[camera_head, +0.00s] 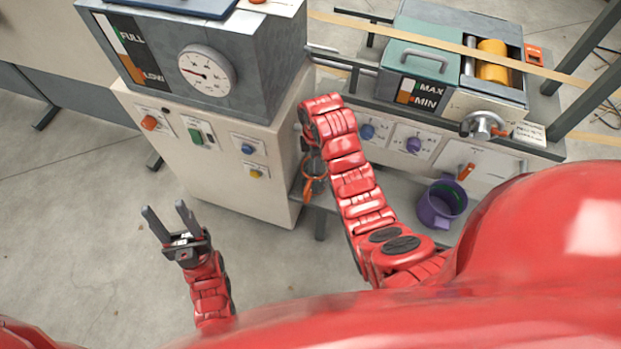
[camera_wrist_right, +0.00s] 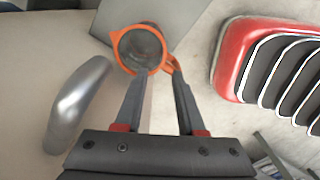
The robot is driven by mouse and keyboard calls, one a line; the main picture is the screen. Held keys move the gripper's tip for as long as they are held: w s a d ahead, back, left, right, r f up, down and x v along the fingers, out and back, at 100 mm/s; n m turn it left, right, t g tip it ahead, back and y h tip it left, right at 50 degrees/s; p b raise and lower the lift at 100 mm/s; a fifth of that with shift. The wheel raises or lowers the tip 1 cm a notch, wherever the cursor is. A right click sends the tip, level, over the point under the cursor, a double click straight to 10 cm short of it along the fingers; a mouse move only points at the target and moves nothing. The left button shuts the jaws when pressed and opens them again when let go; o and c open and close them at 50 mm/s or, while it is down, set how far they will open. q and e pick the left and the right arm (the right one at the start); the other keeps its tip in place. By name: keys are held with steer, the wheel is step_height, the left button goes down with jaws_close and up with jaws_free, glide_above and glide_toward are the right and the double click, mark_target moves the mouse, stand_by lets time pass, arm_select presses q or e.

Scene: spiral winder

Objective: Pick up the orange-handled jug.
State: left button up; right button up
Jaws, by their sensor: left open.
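The orange-handled jug (camera_wrist_right: 141,47) shows in the right wrist view as a grey, round opening with an orange rim. Its orange handle (camera_wrist_right: 172,66) is on its right side. In the head view the jug (camera_head: 314,168) is small and dark with orange, partly hidden behind my right arm. My right gripper (camera_wrist_right: 158,76) has its fingers apart, with the tips at the near side of the jug and the handle by the right fingertip. Contact cannot be told. My left gripper (camera_head: 165,218) is open and empty over the floor at the left.
A cabinet (camera_head: 218,170) with buttons and a gauge stands left of the jug. A silver curved handle (camera_wrist_right: 78,104) and a red ribbed part (camera_wrist_right: 270,70) flank my right gripper. A purple container (camera_head: 441,206) is at the right. Floor at the left is clear.

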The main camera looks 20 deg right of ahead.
steer(key=shift+s+f+b, duration=0.2)
steer(key=shift+f+b, duration=0.85)
steer(key=shift+f, duration=3)
steer(key=shift+s+f+b, duration=0.15)
steer(key=shift+f+b, duration=0.85)
steer(key=shift+f, duration=3)
jaws_close()
steer(key=shift+w, duration=0.1)
